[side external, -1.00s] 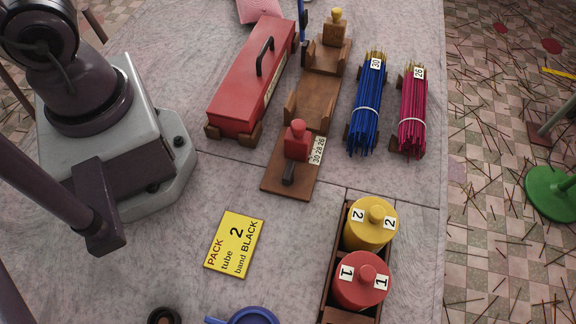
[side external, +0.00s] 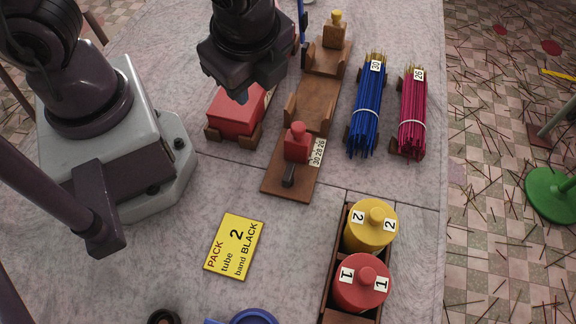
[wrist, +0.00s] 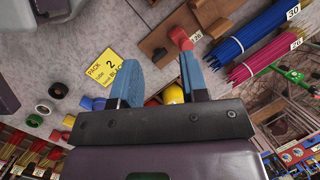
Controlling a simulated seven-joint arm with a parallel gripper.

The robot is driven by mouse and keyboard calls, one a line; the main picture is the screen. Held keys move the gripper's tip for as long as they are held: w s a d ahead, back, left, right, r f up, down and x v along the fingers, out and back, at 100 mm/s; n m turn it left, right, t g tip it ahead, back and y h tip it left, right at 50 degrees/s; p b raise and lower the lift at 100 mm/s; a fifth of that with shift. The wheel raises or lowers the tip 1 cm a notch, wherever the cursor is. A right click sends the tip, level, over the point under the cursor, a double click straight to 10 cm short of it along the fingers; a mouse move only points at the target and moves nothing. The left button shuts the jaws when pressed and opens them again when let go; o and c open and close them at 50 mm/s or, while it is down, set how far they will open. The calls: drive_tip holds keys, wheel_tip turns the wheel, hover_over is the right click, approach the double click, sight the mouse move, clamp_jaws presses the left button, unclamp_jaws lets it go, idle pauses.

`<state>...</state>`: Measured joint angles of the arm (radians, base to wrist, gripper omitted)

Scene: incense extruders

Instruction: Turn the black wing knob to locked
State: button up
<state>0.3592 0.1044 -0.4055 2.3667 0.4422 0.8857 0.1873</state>
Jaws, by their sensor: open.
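The black wing knob (side external: 288,177) is a small dark bar at the near end of a wooden stand (side external: 272,182), beside a red block (side external: 296,147). In the wrist view the dark knob (wrist: 159,53) shows between my fingers, with the red block (wrist: 181,38) by the right finger. My gripper (side external: 242,98) is above the red box, up and left of the knob in the side view and apart from it. In the wrist view my gripper (wrist: 161,60) has its two blue-grey fingers spread and nothing between them. Lock markings cannot be made out.
The red box (side external: 236,117) is partly hidden under my gripper. Blue sticks (side external: 366,105) and pink sticks (side external: 412,115) lie right of the stand. A yellow card (side external: 233,246) and a crate with yellow (side external: 371,224) and red (side external: 361,282) jars are nearer. Table left of the knob is clear.

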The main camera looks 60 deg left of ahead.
sight(288, 172)
drive_tip(key=d+f+m+t, duration=0.2)
drive_tip(key=d+f+m, duration=0.6)
drive_tip(key=m, duration=0.5)
drive_tip(key=shift+n, duration=0.3)
drive_tip(key=x, duration=1)
drive_tip(key=shift+d+f, duration=0.1)
drive_tip(key=shift+f, duration=0.3)
drive_tip(key=shift+c, duration=0.4)
clamp_jaws()
